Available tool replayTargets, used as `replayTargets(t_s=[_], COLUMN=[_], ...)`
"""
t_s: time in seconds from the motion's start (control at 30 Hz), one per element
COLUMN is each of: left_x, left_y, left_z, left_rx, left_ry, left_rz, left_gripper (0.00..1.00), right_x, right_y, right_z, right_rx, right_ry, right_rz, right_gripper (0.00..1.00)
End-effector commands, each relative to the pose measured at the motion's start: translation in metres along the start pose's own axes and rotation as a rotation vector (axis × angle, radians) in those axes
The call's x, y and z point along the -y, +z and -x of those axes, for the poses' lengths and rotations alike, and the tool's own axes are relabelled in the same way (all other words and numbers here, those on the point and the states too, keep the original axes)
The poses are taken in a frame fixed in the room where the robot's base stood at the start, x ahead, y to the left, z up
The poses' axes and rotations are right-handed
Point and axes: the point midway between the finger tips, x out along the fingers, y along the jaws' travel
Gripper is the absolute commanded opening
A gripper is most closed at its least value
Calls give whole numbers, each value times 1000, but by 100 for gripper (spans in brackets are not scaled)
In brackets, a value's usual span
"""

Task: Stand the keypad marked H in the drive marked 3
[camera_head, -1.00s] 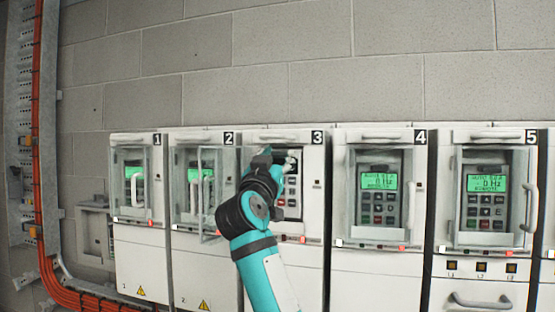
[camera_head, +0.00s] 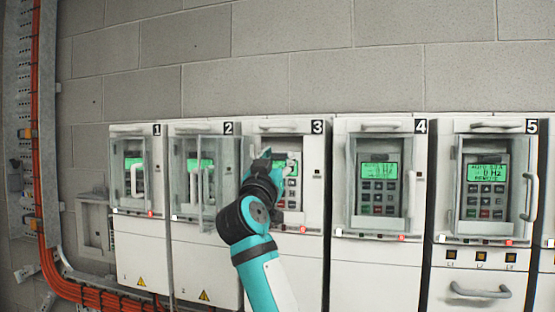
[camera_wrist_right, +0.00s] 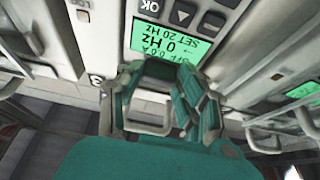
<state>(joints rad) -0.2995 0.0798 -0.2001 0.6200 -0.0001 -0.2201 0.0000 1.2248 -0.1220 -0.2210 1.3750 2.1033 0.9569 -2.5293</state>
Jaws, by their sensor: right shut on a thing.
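The drive marked 3 (camera_head: 317,127) is in the middle of the head view. A grey keypad (camera_head: 291,190) stands upright in its recess, its display lit green. My right gripper (camera_head: 277,161) is at the keypad's upper part and shut on it, partly covering its left side and display. In the right wrist view the keypad (camera_wrist_right: 190,15) is upside down, with "0 Hz" and "SET 20 Hz" readable on its display. The gripper's fingers (camera_wrist_right: 158,80) are at its top end there. No letter H can be made out. My left gripper is not in view.
A clear door (camera_head: 222,185) stands swung open to the left of drive 3, in front of drive 2 and close to my right arm. Drives 1 (camera_head: 156,129), 4 (camera_head: 421,127) and 5 (camera_head: 531,127) have lit keypads behind clear covers. Orange cables (camera_head: 42,225) run down the left.

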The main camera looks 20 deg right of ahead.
Motion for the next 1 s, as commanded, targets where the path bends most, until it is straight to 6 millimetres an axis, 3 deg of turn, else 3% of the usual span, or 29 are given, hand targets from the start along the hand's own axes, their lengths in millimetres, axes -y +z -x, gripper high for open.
replayTargets(t_s=[0.1,0.13,0.3,0.67,0.77,1.0], left_x=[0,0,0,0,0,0], left_y=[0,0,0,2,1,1], left_z=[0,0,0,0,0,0], left_rx=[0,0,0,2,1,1], left_ry=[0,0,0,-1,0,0], left_rz=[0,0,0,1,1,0], left_gripper=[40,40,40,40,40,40], right_x=[0,0,0,1,1,1], right_y=[-1,-1,-1,1,1,1], right_z=[0,0,0,5,18,69], right_rx=[-2,-2,-2,1,1,1], right_ry=[0,0,0,-2,-3,-4], right_rz=[-1,-1,-1,0,-2,-3], right_gripper=[8,40,62,64,64,64])
